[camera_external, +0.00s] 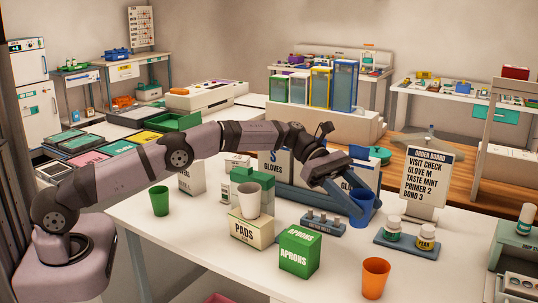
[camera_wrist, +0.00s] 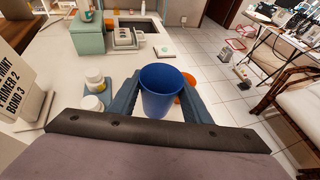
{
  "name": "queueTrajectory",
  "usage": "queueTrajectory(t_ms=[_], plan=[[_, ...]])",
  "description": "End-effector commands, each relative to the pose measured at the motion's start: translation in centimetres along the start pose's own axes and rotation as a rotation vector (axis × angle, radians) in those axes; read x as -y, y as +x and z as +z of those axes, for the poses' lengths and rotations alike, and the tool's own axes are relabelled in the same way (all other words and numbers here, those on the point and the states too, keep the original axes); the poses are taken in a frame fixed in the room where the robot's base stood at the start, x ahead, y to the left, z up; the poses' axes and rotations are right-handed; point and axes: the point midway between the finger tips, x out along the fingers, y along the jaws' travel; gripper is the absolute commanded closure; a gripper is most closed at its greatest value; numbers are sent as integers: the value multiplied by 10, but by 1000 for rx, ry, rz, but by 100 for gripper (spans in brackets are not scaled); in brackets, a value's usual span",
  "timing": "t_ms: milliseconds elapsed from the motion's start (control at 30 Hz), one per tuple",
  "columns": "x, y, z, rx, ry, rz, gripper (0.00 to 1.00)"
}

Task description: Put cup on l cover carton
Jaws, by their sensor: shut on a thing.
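My gripper (camera_external: 352,198) is shut on a blue cup (camera_external: 361,208) over the right half of the white table. In the wrist view the blue cup (camera_wrist: 161,92) is upright between the two fingers, its open rim facing the camera. I cannot tell whether its base touches the table. A white cup (camera_external: 250,200) stands on the cream PADS carton (camera_external: 252,233). The green APRONS carton (camera_external: 299,252) stands in front, with a bare top. White cartons marked GLOVES (camera_external: 280,166) stand behind, partly hidden by my arm. I cannot read an "L cover" label on any carton.
A green cup (camera_external: 159,201) stands left and an orange cup (camera_external: 375,278) at the front right. A small rack (camera_external: 323,224) lies left of the blue cup. Two white bottles (camera_external: 426,238) on a blue tray and an order board (camera_external: 428,180) stand right.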

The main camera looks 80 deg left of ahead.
Motion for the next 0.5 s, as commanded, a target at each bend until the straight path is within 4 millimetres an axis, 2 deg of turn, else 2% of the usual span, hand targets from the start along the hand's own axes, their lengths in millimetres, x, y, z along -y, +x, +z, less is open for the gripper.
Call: queueTrajectory(t_ms=[167,267,367,500], plan=[[-6,-10,-1,0,-6,15,77],[-16,-25,-4,0,-16,40,77],[-30,-52,-7,0,-31,80,77],[-53,-103,-7,1,-58,153,77]])
